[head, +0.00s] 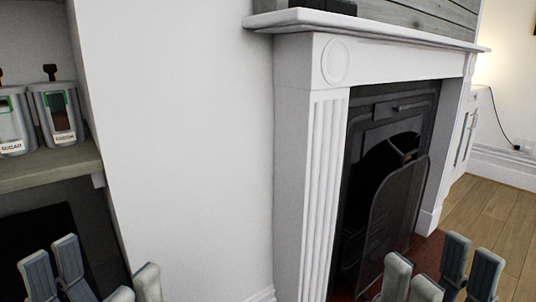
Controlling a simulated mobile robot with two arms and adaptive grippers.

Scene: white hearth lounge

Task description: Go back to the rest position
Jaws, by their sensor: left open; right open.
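My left gripper (93,277) is at the bottom left of the head view. Its grey fingers point up and stand apart, with nothing between them. My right gripper (440,277) is at the bottom right, its fingers also apart and empty. The lower parts of both grippers are cut off by the frame's bottom edge. No task object is held.
A white fireplace (292,180) with a mantel (370,30) stands ahead, with a dark fire screen (398,215) before its opening. At left, a shelf (50,168) holds labelled canisters (58,112). A white wall (180,140) lies between. Wooden floor (500,215) shows at right.

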